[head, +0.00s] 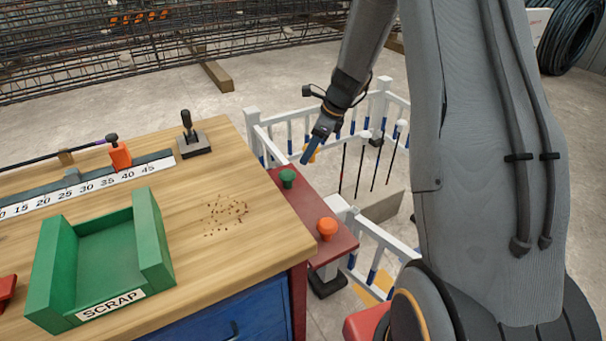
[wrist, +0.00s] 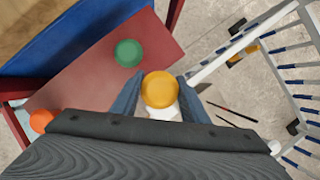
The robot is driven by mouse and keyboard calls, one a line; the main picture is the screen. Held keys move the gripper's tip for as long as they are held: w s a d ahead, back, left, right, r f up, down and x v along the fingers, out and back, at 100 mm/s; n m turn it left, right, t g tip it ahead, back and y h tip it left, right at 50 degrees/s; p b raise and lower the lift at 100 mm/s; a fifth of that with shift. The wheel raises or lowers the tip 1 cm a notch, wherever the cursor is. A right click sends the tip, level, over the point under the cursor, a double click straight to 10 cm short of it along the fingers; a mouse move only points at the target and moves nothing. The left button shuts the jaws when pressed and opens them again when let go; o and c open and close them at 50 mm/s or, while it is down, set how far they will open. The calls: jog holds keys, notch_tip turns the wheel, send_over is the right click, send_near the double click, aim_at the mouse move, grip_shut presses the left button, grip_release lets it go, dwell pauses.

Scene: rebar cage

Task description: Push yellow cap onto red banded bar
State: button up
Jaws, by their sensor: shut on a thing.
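My gripper (head: 310,154) is shut on the yellow cap (wrist: 160,89), with one finger on each side of it in the wrist view. In the head view only a sliver of the cap shows behind the fingers. The gripper is in the air beside the far end of the red shelf (head: 308,208), left of several thin dark upright bars (head: 359,168). The leftmost bar (head: 343,168) seems to carry a faint reddish mark, too small to be sure of. In the wrist view, bars (wrist: 218,106) lie right of the cap, apart from it.
A green cap (head: 288,178) and an orange cap (head: 327,228) stand on the red shelf. A white railing (head: 270,150) with blue-marked rods surrounds the bars. The wooden bench (head: 235,245) holds a green scrap bin (head: 155,240), a ruler and a black-handled tool (head: 190,135).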

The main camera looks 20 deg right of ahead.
jog(key=w+d+f+m+t+h+b, duration=0.1)
jog(key=w+d+f+m+b, duration=0.2)
jog(key=w+d+b, duration=0.4)
jog(key=w+d+f+m+t+h+b, duration=0.1)
jog(key=w+d+m+b, duration=0.5)
jog(key=w+d, duration=1)
notch_tip(320, 180, down, 2)
jog(key=shift+w+d+f+h+b, duration=0.2)
jog(key=shift+w+d+h+b, duration=0.2)
jog(key=shift+d+h, duration=0.25)
jog(key=shift+s, duration=0.1)
jog(key=shift+f+b, duration=0.5)
jog(key=shift+f, duration=2.4)
jog(key=shift+f+b, duration=0.65)
jog(key=shift+f, duration=1.95)
jog(key=o, duration=1.2)
